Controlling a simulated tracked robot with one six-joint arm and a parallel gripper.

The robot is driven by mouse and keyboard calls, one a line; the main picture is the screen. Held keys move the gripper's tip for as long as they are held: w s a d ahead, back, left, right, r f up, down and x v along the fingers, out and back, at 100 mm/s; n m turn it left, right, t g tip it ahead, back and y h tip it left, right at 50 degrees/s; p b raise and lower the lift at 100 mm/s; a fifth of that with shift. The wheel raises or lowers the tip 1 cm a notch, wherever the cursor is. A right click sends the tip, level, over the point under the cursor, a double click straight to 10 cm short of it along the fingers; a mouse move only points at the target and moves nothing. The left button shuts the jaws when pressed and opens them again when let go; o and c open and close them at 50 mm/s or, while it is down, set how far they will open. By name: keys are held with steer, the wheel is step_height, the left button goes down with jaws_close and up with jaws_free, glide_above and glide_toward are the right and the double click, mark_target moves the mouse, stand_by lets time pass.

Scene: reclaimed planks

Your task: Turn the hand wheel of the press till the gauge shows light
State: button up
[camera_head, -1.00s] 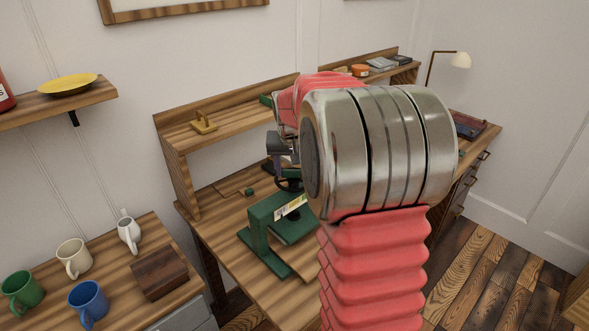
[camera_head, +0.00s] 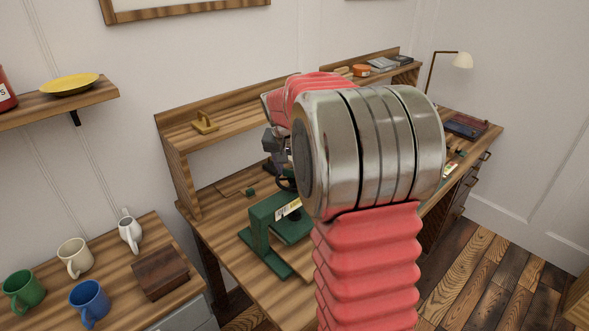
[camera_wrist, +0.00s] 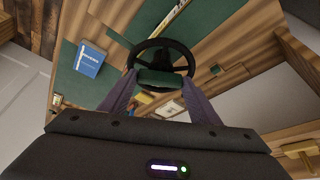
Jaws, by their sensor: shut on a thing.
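The green press (camera_head: 262,228) stands on the wooden bench, partly hidden by my arm in the head view. Its dark hand wheel (camera_head: 286,184) also shows in the wrist view (camera_wrist: 138,50). My gripper (camera_wrist: 160,76) is at the wheel, with one finger on each side of its rim, shut on it. Behind the arm, the gripper shows only in part in the head view. A pale label with some yellow (camera_head: 289,208), perhaps the gauge, is on the press's upper beam. Its reading is too small to tell.
A blue booklet or card (camera_wrist: 90,60) lies near the press in the wrist view. A small green block (camera_head: 250,192) lies on the bench behind the press. A raised shelf (camera_head: 232,118) runs along the back. Mugs and a brown box (camera_head: 160,272) stand on the left table.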

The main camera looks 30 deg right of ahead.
steer(key=o, duration=1)
steer(key=shift+o, duration=0.2)
steer(key=shift+r, duration=0.1)
steer(key=v, duration=1.3)
steer(key=shift+s+a+r, duration=0.15)
steer(key=shift+a+r, duration=0.05)
